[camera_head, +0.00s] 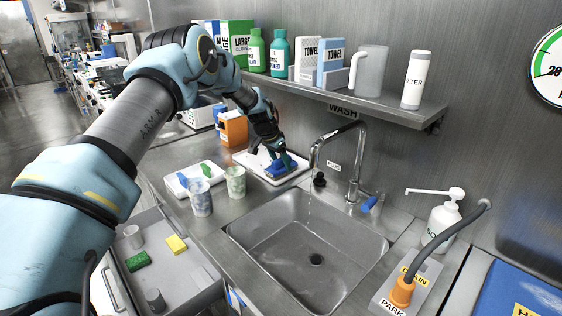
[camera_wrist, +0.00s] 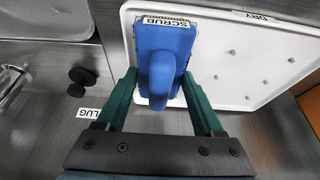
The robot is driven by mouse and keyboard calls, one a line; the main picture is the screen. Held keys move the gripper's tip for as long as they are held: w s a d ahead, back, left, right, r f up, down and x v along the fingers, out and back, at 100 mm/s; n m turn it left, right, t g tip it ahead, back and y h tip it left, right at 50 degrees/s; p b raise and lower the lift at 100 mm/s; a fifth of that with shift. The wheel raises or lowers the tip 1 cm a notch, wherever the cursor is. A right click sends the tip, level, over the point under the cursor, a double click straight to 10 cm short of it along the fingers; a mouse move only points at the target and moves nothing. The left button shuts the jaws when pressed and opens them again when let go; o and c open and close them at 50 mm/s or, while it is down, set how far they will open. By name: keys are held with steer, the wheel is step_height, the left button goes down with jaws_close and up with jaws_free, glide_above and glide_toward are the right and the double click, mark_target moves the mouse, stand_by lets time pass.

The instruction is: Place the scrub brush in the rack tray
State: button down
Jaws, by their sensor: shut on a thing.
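The blue scrub brush (camera_wrist: 163,62), with a SCRUB label at its far end, is between the two green fingers of my gripper (camera_wrist: 160,77) in the wrist view. My gripper is shut on it. In the head view the brush (camera_head: 281,170) is under my gripper (camera_head: 279,160), over the white tray with small pegs (camera_head: 245,157), left of the sink. The wrist view shows this tray (camera_wrist: 285,88), marked DRY, behind and right of the brush. The brush overlaps the tray's left part. I cannot tell whether it touches the tray. Its underside is hidden.
The sink (camera_head: 270,235) and running faucet (camera_head: 350,140) are right of the tray. Two speckled cups (camera_head: 201,198) and a smaller white tray (camera_head: 176,187) stand to the left. An orange box (camera_head: 233,128) is behind. A shelf (camera_head: 395,105) with bottles and boxes hangs above.

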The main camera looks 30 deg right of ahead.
steer(key=shift+f, duration=0.1)
jaws_free()
steer(key=b+v, duration=0.3)
steer(key=v, duration=0.9)
